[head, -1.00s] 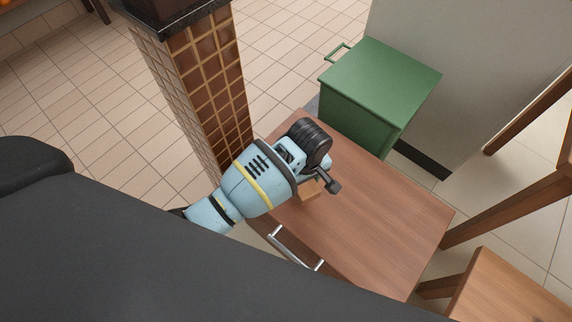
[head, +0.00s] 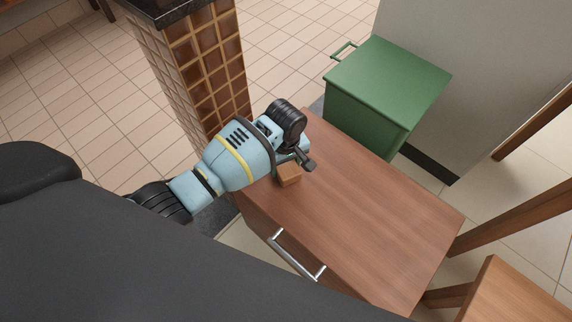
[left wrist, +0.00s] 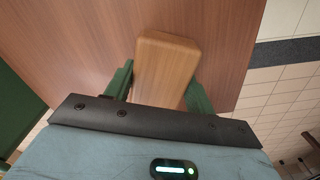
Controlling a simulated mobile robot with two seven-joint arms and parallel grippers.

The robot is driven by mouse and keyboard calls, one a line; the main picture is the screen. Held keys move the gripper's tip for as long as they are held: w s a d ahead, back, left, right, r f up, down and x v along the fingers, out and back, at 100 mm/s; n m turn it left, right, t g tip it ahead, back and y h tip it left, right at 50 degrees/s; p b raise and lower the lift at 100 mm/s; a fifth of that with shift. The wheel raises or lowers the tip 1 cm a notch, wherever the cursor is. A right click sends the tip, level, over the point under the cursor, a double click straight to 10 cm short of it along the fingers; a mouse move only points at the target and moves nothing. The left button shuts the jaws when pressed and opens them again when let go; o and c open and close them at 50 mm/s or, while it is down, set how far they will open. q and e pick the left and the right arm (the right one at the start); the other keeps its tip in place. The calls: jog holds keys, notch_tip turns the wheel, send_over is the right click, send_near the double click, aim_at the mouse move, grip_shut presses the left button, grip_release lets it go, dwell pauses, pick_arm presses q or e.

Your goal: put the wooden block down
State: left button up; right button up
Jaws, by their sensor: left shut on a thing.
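The wooden block (head: 289,175) is a small light-brown piece at the left part of the brown wooden cabinet top (head: 370,210). My left gripper (head: 294,166) reaches over that surface from the left, partly covering the block. In the left wrist view the block (left wrist: 165,70) sits between the two green fingers of my left gripper (left wrist: 158,92), which is shut on it. The cabinet top lies beyond the block in that view; whether the block touches it I cannot tell. My right gripper is not in view.
A green box with a handle (head: 390,85) stands behind the cabinet. A tiled pillar (head: 207,75) rises close behind my left arm. A wooden chair or stool (head: 510,290) is at the lower right. The cabinet top right of the block is clear.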

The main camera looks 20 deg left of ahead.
aim_at(286, 164)
pick_arm(q)
jog(key=shift+f, duration=0.15)
jog(key=shift+f, duration=0.2)
jog(key=o, duration=1)
jog(key=shift+o, duration=0.2)
notch_tip(286, 164, up, 11)
jog(key=p, duration=0.4)
jog(key=shift+r, duration=0.7)
